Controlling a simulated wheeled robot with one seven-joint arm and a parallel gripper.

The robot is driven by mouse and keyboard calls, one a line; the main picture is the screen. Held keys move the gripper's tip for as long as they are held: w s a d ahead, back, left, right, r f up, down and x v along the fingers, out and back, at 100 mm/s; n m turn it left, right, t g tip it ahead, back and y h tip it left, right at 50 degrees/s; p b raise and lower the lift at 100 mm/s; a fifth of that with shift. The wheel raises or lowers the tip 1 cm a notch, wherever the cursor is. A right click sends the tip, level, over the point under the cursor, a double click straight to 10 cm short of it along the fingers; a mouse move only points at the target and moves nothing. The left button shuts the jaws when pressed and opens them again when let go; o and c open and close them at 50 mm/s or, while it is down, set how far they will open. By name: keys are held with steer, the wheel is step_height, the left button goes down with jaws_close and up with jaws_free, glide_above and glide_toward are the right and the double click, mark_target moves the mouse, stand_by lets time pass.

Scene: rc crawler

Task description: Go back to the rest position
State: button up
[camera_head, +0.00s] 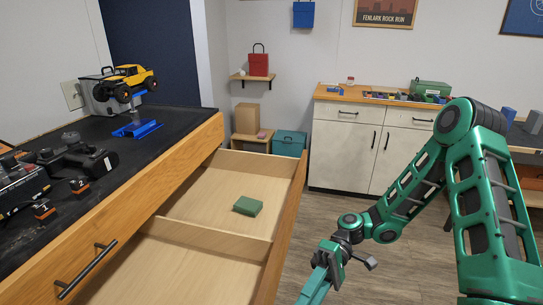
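My green arm comes in from the right side of the head view, bends at the elbow and reaches down toward the lower middle. My gripper (318,287) is at the bottom edge, just right of the open drawer, over the wooden floor. Its fingertips are cut off or too small to make out, so I cannot tell if it is open or shut. I see nothing held in the part that shows.
The black-topped workbench (115,150) holds a yellow crawler (130,78) on a stand. A white cabinet (340,155) stands behind. The floor (375,270) by my gripper is clear.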

steer(key=w+d+r+m+t+h, duration=0.1)
steer(key=d+r+m+t+h, duration=0.2)
steer(key=d, duration=0.6)
steer(key=w+d+m+t+h, duration=0.1)
steer(key=d+m+t+h, duration=0.3)
steer(key=d, duration=0.5)
steer(key=s+d+r+m+t+h, duration=0.1)
steer(key=s+d+r+m+t, duration=0.2)
steer(key=s+d+r, duration=0.2)
steer(key=s+d+r+m+t+h, duration=0.1)
steer(key=s+d+r+m+t, duration=0.2)
steer(key=d, duration=0.6)
step_height(320, 180, up, 3)
steer(key=shift+s+d+f+m+h, duration=0.25)
steer(key=shift+s+m+h, duration=0.15)
steer(key=shift+s+m, duration=0.35)
steer(key=shift+w+f, duration=0.2)
steer(key=shift+w, duration=0.3)
